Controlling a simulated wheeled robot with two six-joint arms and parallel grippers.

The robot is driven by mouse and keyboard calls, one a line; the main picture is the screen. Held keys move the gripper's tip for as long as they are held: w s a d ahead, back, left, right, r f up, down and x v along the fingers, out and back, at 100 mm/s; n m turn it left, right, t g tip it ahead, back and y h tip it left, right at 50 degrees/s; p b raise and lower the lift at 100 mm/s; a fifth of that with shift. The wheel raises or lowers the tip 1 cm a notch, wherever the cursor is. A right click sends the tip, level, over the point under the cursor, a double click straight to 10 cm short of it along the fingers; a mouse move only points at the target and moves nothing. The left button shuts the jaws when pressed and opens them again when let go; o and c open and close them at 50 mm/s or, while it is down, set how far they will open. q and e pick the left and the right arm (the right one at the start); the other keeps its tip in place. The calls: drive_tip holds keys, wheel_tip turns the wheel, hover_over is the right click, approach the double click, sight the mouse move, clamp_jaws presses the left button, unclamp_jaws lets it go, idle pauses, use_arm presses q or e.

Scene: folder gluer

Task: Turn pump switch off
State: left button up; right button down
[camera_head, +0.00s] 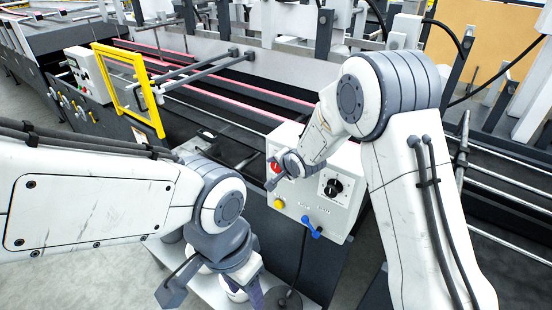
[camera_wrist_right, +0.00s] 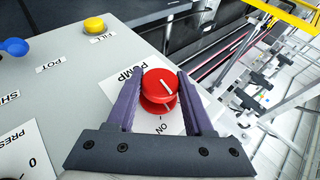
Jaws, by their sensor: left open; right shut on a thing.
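The pump switch is a round red knob (camera_wrist_right: 160,88) on a light grey control box (camera_head: 313,209). In the right wrist view it sits on a white label reading PUMP, with ON printed on its near side. In the head view the right gripper (camera_head: 276,171) is at the box's upper left and partly covers the red knob (camera_head: 275,168). My left gripper (camera_head: 212,292) is open and empty, low and left of the box.
The box also carries a yellow FILL button (camera_wrist_right: 95,25), a blue POT handle (camera_head: 312,227) and a black dial (camera_head: 333,188). A yellow frame (camera_head: 127,87) stands at the machine's left. Pink-red rails and grey bars run behind the box. Floor shows at the lower right.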

drive_tip(key=shift+w+r+h, duration=0.1)
drive_tip(key=shift+h, duration=0.2)
drive_tip(key=b, duration=0.4)
drive_tip(key=g+h+b, duration=0.1)
drive_tip(key=b, duration=0.3)
drive_tip(key=shift+a+f+n+g+b, duration=0.1)
drive_tip(key=shift+f+n+g+b, duration=0.2)
drive_tip(key=shift+b, duration=0.1)
drive_tip(key=shift+r+g+h, duration=0.25)
drive_tip(key=shift+g+h, duration=0.05)
drive_tip(key=shift+h, duration=0.2)
drive_tip(key=shift+r+g+h, duration=0.15)
drive_tip(key=shift+g+h, duration=0.15)
drive_tip(key=shift+h, duration=0.1)
drive_tip(key=shift+a+r+n+g+h+p, duration=0.1)
drive_tip(key=shift+n+g+h+p, duration=0.4)
drive_tip(key=shift+p, duration=0.55)
drive_tip(key=shift+g+h+p, duration=0.6)
drive_tip(key=shift+h+p, duration=0.5)
drive_tip(key=shift+p, duration=0.3)
